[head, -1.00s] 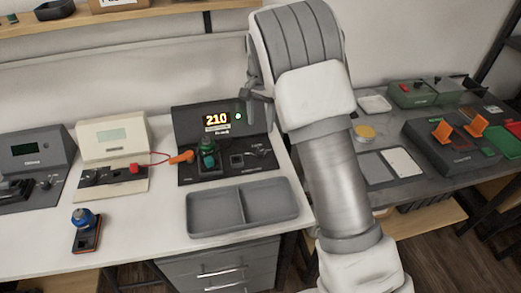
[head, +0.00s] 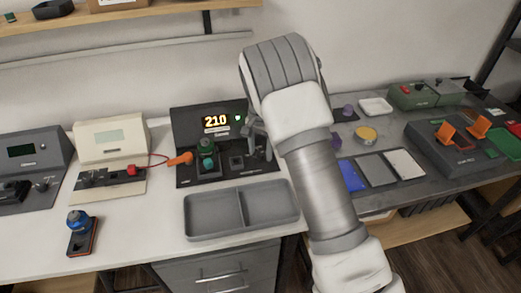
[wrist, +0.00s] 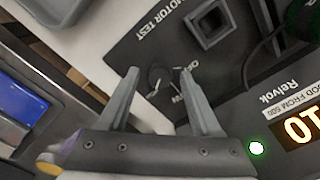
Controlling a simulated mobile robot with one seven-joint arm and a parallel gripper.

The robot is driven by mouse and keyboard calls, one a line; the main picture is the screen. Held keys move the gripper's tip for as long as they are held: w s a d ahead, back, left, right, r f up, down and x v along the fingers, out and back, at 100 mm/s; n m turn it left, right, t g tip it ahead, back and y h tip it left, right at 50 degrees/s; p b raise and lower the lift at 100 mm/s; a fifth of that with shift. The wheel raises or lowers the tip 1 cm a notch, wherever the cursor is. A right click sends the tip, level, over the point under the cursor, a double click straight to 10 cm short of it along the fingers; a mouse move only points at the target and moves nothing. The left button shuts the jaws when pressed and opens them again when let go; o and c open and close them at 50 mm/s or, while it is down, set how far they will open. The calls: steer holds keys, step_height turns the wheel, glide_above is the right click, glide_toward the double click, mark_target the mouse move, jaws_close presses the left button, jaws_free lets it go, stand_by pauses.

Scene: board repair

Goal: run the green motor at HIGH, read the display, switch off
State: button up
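The dark motor test station (head: 184,128) stands on the white bench in the head view. Its display (head: 215,121) reads 210 in orange, with a green light (head: 238,119) lit beside it. The green motor (head: 206,146) sits upright on the station's left part. In the wrist view the display (wrist: 303,127) is partly cut off and upside down, by a label reading "GOOD FROM 500". My gripper (wrist: 160,75) is open, its fingertips on either side of a small dark knob (wrist: 158,78) marked OFF. The knob's exact setting is unclear. In the head view my gripper (head: 262,148) is at the station's right side.
A grey two-part tray (head: 213,235) lies in front of the station. An orange clip (head: 180,160) on a red wire is left of the motor. A blue motor (head: 79,220) stands at the front left. A cream tester (head: 108,140) and a grey one (head: 30,150) stand further left.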

jaws_close()
steer(key=shift+n, duration=0.5)
steer(key=n+p, duration=0.1)
steer(key=n, duration=0.3)
steer(key=shift+n, duration=0.3)
steer(key=n+p, duration=0.1)
steer(key=n, duration=0.5)
steer(key=shift+r, duration=0.1)
steer(key=n+p, duration=0.1)
steer(key=n, duration=0.5)
steer(key=shift+n, duration=0.4)
steer(key=n+p, duration=0.1)
steer(key=n, duration=0.4)
steer(key=shift+n, duration=0.3)
steer(key=shift+o, duration=0.4)
jaws_free()
